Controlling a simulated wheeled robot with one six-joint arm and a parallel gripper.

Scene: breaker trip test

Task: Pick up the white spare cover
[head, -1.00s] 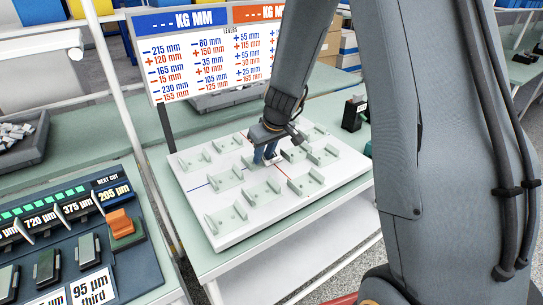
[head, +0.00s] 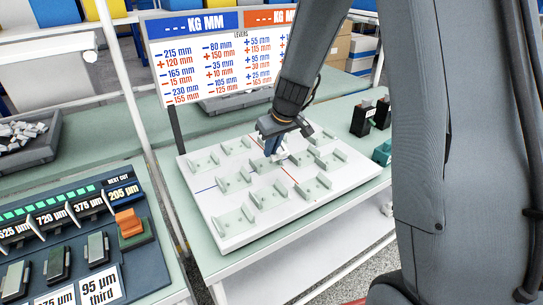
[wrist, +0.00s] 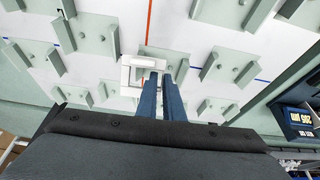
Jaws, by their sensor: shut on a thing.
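My gripper (wrist: 163,84) has two blue fingers close together, shut on the white spare cover (wrist: 141,72). In the wrist view the cover is a small white rectangular piece with a raised rim, at the fingertips. In the head view my gripper (head: 272,150) is over the middle of a white board, and a bit of white shows beside its fingertips. The fingers hide part of the cover. I cannot tell how far the cover is above the board.
The white board (head: 222,202) carries several pale green cradles with upright sides, close around my gripper. Black boxes (head: 362,119) and a teal block (head: 382,153) stand to the right. A sign (head: 205,65) stands behind; a dark gauge panel (head: 90,250) is at left.

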